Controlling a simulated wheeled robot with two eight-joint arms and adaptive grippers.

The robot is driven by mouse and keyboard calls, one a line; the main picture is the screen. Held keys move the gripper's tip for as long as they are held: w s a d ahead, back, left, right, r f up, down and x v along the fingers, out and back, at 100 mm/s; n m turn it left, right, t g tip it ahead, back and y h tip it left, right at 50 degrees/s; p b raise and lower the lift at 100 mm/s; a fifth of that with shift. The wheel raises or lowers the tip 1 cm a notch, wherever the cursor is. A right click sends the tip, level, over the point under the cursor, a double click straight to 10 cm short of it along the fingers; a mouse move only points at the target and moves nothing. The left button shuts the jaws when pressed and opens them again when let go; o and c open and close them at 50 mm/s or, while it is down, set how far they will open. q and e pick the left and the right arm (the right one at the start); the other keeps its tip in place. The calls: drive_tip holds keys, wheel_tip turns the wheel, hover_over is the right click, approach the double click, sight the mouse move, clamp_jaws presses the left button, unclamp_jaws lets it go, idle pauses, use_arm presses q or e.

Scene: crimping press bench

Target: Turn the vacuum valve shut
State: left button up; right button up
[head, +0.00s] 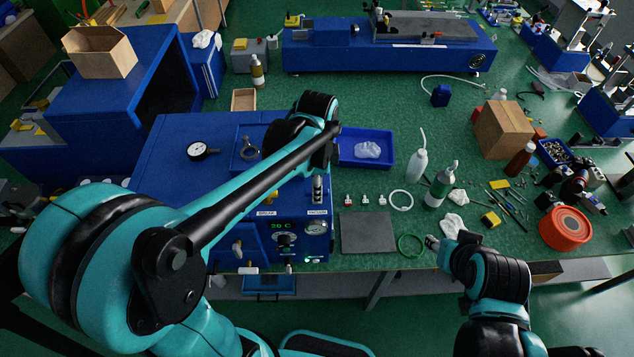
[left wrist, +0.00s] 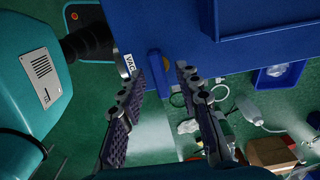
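The vacuum valve shows in the left wrist view as a brass-coloured body with a blue handle (left wrist: 163,92), beside a white VAC label (left wrist: 126,65). My left gripper (left wrist: 158,72) is open and empty, one finger on each side of the valve, with a gap to it in the picture. How far it is from the valve in depth I cannot tell. In the head view my left gripper (head: 318,190) is above the VACUUM label (head: 317,212) of the blue cabinet (head: 180,150) and hides the valve. My right gripper (head: 434,242) is small at the bench's front edge; its fingers are unclear.
A pressure gauge (head: 202,150) sits on the cabinet top. A brass BREAK valve (head: 268,199) is left of my left gripper. A blue tray (head: 382,135) with a clear bag stands to the right. A grey mat (head: 368,233) and green ring (head: 410,245) lie right of the cabinet.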

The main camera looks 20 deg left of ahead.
use_arm(q)
wheel_tip(320, 180, up, 12)
idle(0.4)
drive_tip(key=shift+f, duration=0.1)
use_arm(e)
drive_tip(key=shift+f, duration=0.1)
